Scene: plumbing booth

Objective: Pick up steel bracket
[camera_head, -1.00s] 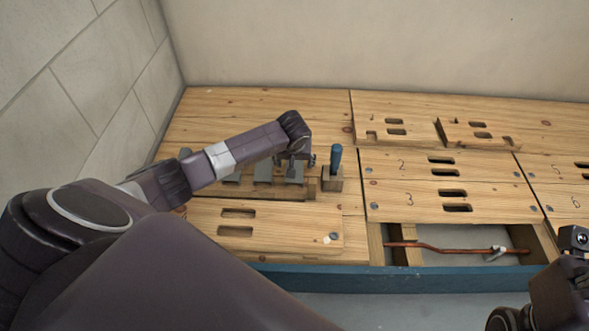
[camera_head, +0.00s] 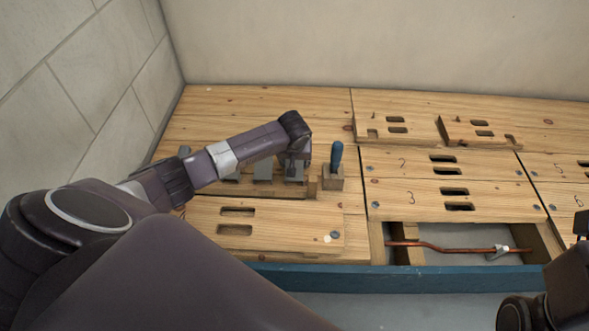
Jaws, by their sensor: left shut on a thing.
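Several grey steel brackets stand in a row in a wooden rack on the left part of the bench, one in the middle (camera_head: 264,171) and one at the right end (camera_head: 294,172). My left gripper (camera_head: 293,165) points down over the right end of the row and is shut on the right-end steel bracket. Its fingers are small and partly hidden by my wrist. The bracket still appears to be at the rack. Only parts of my right arm show at the lower right edge; its gripper is not visible.
A blue-handled tool (camera_head: 336,158) stands in a wooden block (camera_head: 332,183) just right of the rack. A slotted board (camera_head: 265,225) lies in front. A copper pipe (camera_head: 440,248) crosses an open bay at the right. Walls stand behind and left.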

